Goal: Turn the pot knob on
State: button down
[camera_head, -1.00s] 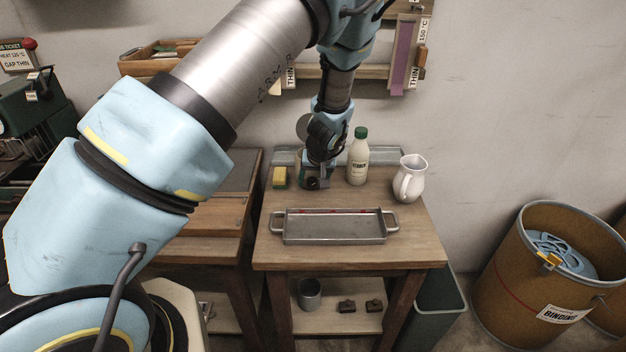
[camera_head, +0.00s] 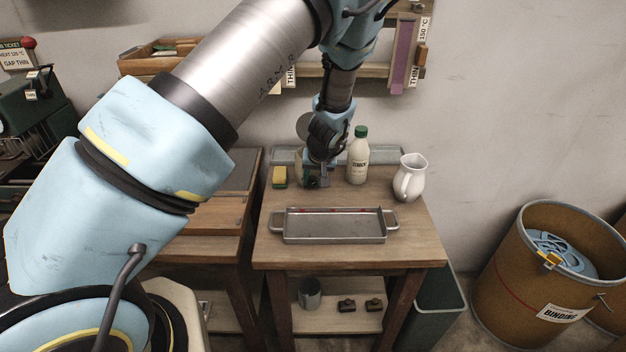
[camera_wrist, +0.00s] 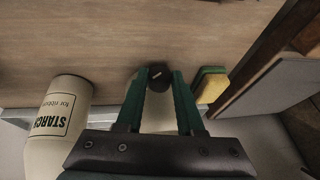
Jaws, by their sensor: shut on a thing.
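The pot (camera_wrist: 155,116) is a pale, cream vessel, mostly hidden behind my gripper at the back of the small wooden table. Its dark round knob (camera_wrist: 160,78) carries a short light mark, which looks slanted in the wrist view. My gripper (camera_wrist: 160,74) has green-lined fingers on both sides of the knob, and they are shut on it. In the head view, my gripper (camera_head: 316,182) points down at the table's back edge, between the sponge and the starch bottle, and hides the knob.
A starch bottle (camera_head: 357,160) stands close on the right, with a white jug (camera_head: 410,178) beyond it. A yellow-green sponge (camera_head: 280,177) is close on the left. A metal tray (camera_head: 334,228) lies in front. Bare tabletop (camera_head: 420,240) is at the front right.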

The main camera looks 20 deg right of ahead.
jog(key=shift+d+f, duration=0.1)
jog(key=y+b, duration=0.1)
jog(key=t+y+b, duration=0.1)
jog(key=b, duration=0.1)
jog(key=shift+s+d+f+m, duration=0.1)
jog(key=shift+d+f+m, duration=0.1)
jog(key=shift+m, duration=0.1)
jog(key=shift+s+d+m+t+y+b, duration=0.15)
jog(key=shift+m+t+y+b, duration=0.25)
jog(key=shift+t+y+b, duration=1.05)
jog(key=shift+g+y+b, duration=0.25)
jog(key=shift+y+b, duration=0.05)
jog(key=shift+y, duration=0.35)
jog(key=c, duration=0.5)
grip_release()
